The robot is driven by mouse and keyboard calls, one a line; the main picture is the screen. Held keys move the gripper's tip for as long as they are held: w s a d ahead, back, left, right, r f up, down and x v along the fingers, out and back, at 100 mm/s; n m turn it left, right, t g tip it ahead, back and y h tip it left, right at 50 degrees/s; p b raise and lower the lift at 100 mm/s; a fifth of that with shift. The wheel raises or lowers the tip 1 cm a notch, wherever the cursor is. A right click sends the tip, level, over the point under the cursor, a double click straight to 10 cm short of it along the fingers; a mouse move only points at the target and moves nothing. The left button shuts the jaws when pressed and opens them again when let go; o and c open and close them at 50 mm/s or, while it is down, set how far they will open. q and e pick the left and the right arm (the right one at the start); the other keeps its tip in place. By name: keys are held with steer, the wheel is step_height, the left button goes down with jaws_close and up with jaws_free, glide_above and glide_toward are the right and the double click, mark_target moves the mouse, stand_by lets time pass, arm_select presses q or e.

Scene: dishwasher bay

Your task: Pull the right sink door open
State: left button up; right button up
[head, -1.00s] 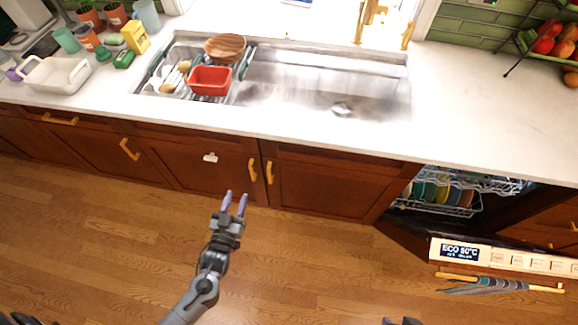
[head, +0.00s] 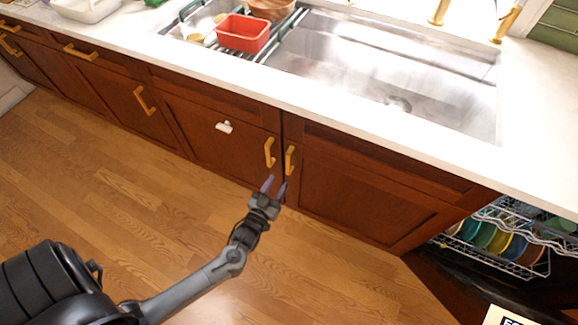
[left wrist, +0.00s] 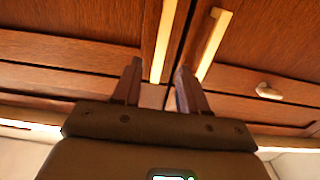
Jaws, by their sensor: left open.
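The right sink door (head: 365,192) is dark red-brown wood and is shut. Its upright brass handle (head: 290,160) is near its left edge; it also shows in the left wrist view (left wrist: 164,38). The left sink door (head: 205,127) is shut and has its own brass handle (head: 269,152), seen in the left wrist view (left wrist: 214,45). My left gripper (head: 275,186) is open, just below the two handles. In the left wrist view its fingers (left wrist: 159,72) appear either side of the right door handle's near end; I cannot tell contact. My right gripper is out of view.
The white countertop (head: 370,135) overhangs the doors. A white hook (head: 224,127) is on the left door. An open dishwasher with a dish rack (head: 500,245) stands at the right. The wood floor (head: 330,275) in front is clear.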

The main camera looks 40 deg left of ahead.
mark_target(288, 166)
arm_select(q)
steer(key=b+x, duration=0.3)
steer(key=x, duration=0.6)
steer(key=shift+a, duration=0.1)
jaws_close()
